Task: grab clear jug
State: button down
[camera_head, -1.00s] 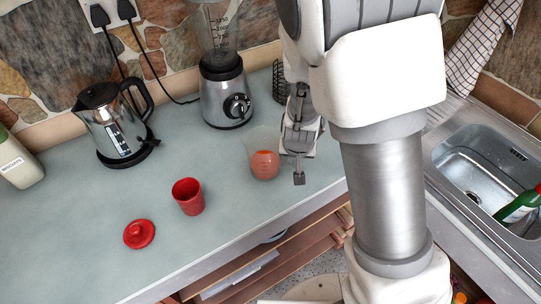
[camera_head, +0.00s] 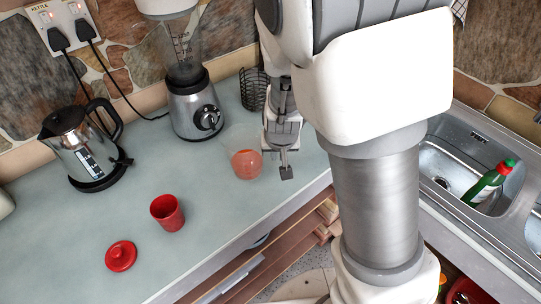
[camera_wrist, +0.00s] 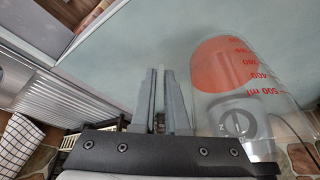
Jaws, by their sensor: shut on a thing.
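The clear jug (camera_head: 244,152) stands upright on the counter just left of my gripper (camera_head: 284,160) in the head view, with something orange-red in its lower part. In the wrist view the jug (camera_wrist: 245,85) is at the right, see-through with red volume marks. There my gripper (camera_wrist: 161,75) has its two grey fingers close together beside the jug's wall, shut on a thin pale piece that fits the jug's handle. The handle itself is hard to make out. I cannot tell whether the jug's base touches the counter.
A blender (camera_head: 193,103) and a black wire basket (camera_head: 253,90) stand behind the jug. A kettle (camera_head: 82,148) is at the left. A red cup (camera_head: 167,212) and red lid (camera_head: 121,256) are at front left. The sink (camera_head: 445,165) with a green bottle (camera_head: 488,184) is right.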

jog(key=s+d+r+p, duration=0.1)
jog(key=s+d+r, duration=0.3)
jog(key=d, duration=0.4)
jog(key=shift+r, duration=0.65)
